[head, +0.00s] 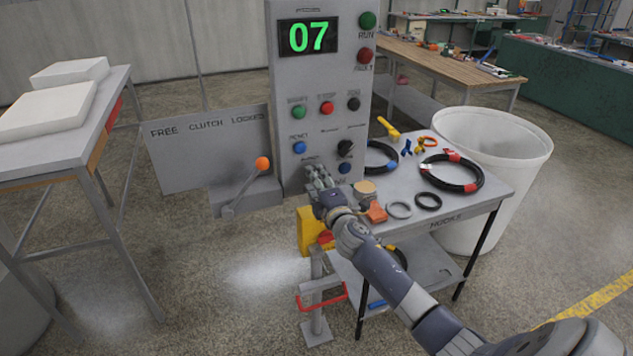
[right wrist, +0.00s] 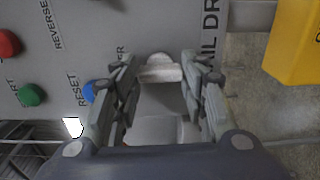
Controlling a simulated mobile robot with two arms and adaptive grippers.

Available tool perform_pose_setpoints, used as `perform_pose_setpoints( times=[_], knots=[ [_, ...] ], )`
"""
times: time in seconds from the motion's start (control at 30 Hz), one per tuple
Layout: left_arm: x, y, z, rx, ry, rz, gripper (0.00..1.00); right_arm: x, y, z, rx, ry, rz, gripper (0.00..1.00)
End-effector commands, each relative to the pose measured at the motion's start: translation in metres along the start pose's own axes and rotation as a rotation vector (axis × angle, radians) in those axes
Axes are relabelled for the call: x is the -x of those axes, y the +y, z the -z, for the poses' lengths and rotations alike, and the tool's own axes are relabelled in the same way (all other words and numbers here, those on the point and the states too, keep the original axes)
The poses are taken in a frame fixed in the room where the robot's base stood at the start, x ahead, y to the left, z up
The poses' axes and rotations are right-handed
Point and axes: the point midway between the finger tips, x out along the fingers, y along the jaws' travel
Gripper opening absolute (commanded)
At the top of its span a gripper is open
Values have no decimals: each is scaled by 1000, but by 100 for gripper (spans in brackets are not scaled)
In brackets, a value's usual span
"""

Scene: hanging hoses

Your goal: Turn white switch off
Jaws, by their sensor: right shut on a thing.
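The white switch (right wrist: 160,68) is on the lower front of the grey control panel (head: 320,95). In the right wrist view it sits between the fingertips of my right gripper (right wrist: 162,76), which is shut on it. In the head view my right gripper (head: 316,174) reaches the panel's lower part, and the hand hides the switch there. The switch's exact setting is hard to read. My left gripper is not in view.
A blue RESET button (right wrist: 88,92) is close beside the fingers. A black knob (head: 345,147) and colored buttons are above. A lever with an orange ball (head: 262,163) stands left. A table with hoses (head: 450,172) and a white bin (head: 500,150) are right.

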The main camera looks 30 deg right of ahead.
Motion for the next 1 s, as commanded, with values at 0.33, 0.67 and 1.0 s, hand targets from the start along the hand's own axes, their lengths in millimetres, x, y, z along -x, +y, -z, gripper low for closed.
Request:
perform_pose_setpoints(
  times=[0.33,0.67,1.0],
  knots=[
    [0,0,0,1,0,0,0,0,0,0,2,0,0,60],
    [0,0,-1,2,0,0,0,18,-2,0,2,0,2,60],
    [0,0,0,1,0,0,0,83,-2,0,1,1,3,60]
  ],
)
